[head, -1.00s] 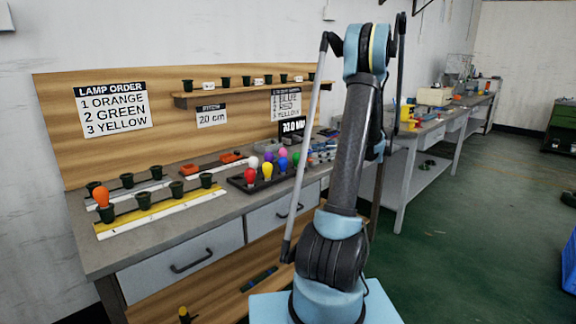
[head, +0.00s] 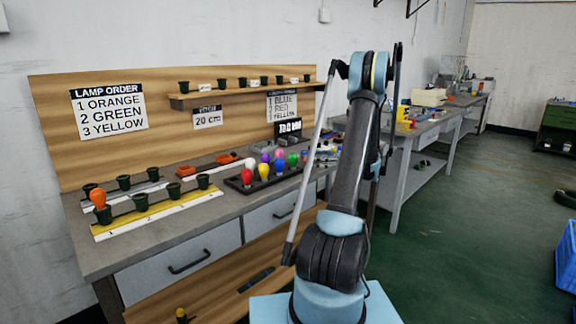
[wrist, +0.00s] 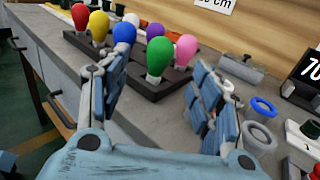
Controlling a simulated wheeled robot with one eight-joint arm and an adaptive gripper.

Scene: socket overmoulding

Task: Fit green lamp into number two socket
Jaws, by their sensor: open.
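The green lamp (wrist: 159,56) stands upright in a dark tray, at the tray's near right corner in the wrist view; it also shows in the head view (head: 292,160). My gripper (wrist: 160,72) is open, with one finger on each side of the green lamp in the picture. I cannot tell whether the lamp is within the fingers' reach. In the head view my gripper is hidden behind my arm. A yellow strip (head: 150,218) carries a row of dark green sockets. The orange lamp (head: 98,197) is in its leftmost socket; the second socket (head: 141,202) is empty.
The tray (head: 240,185) also holds red, yellow, blue, white, purple and pink lamps close together. A second row of empty sockets (head: 124,183) stands behind the yellow strip. Blue rings (wrist: 262,107) and grey parts lie right of the tray. A sign (head: 110,110) lists green second.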

